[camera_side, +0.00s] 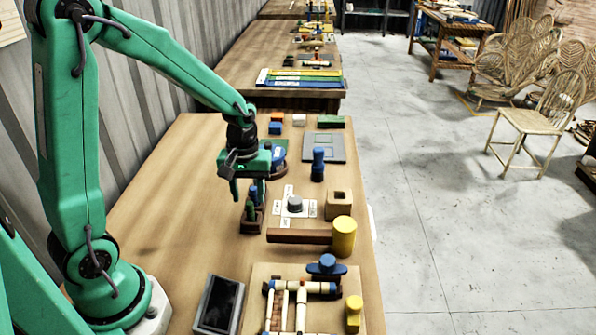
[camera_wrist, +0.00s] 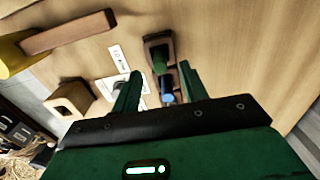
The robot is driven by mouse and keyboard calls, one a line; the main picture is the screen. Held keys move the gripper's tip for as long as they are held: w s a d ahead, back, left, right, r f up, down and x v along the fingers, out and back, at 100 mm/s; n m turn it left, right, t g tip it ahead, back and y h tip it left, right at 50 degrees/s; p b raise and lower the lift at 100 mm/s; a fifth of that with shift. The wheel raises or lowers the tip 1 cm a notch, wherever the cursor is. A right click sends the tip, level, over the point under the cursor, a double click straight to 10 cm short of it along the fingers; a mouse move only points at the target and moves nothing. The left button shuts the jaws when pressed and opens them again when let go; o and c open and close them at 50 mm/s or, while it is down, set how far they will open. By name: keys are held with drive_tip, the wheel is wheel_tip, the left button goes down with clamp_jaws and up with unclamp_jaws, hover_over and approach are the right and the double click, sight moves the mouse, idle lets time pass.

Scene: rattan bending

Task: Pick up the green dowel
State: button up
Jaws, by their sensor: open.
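The green dowel (camera_side: 250,210) stands upright in a dark brown holder (camera_side: 249,227) on the wooden table. In the wrist view the green dowel (camera_wrist: 159,62) shows in its holder (camera_wrist: 157,42), just beyond a short blue dowel (camera_wrist: 167,98) in the same row. My gripper (camera_side: 249,194) is open above and around the holder area. In the wrist view its two green fingers (camera_wrist: 160,72) are apart, with the dowels seen between them. Nothing appears held. The exact height of the fingertips over the green dowel cannot be told.
A grey round knob (camera_side: 295,204) with white labels sits right of the holder. Near it are a wooden block with a hole (camera_side: 339,205), a blue peg (camera_side: 318,165) and a yellow-headed mallet (camera_side: 343,237). A jointed frame (camera_side: 290,300) lies in front. The table's left side is clear.

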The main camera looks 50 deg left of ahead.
sight(249, 203)
drive_tip(key=shift+f, duration=2.1)
clamp_jaws()
drive_tip(key=shift+r, duration=0.1)
drive_tip(key=shift+r, duration=0.75)
drive_tip(key=r, duration=0.3)
drive_tip(key=shift+s+d, duration=0.15)
drive_tip(key=shift+d, duration=0.2)
drive_tip(key=s+d+r, duration=0.4)
drive_tip(key=d+r, duration=0.2)
drive_tip(key=d, duration=0.4)
drive_tip(key=shift+s+r, duration=0.15)
drive_tip(key=shift+r, duration=0.05)
